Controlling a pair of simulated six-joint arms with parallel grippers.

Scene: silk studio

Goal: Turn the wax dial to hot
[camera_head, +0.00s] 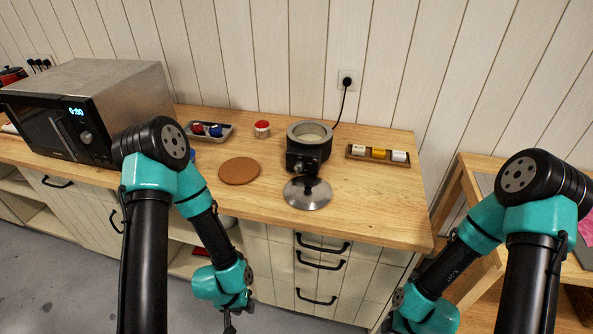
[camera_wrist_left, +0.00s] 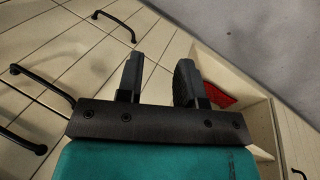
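The black wax warmer (camera_head: 303,154) stands on the wooden counter, with a pale fill inside its open grey rim. A small dial (camera_head: 311,168) seems to sit on its front, too small to read its setting. My left gripper (camera_head: 229,326) hangs low in front of the cabinets, below the counter and far from the warmer. The left wrist view shows its two black fingers (camera_wrist_left: 159,78) apart with nothing between them. My right arm reaches down at the lower right; its gripper is out of the picture.
A round metal lid (camera_head: 307,195) lies before the warmer. A brown round mat (camera_head: 239,171), a red-topped jar (camera_head: 262,129), a tray (camera_head: 222,139) and a rack of small jars (camera_head: 378,154) share the counter (camera_head: 365,207). A microwave (camera_head: 90,105) stands left. A cord runs from the wall socket (camera_head: 346,81).

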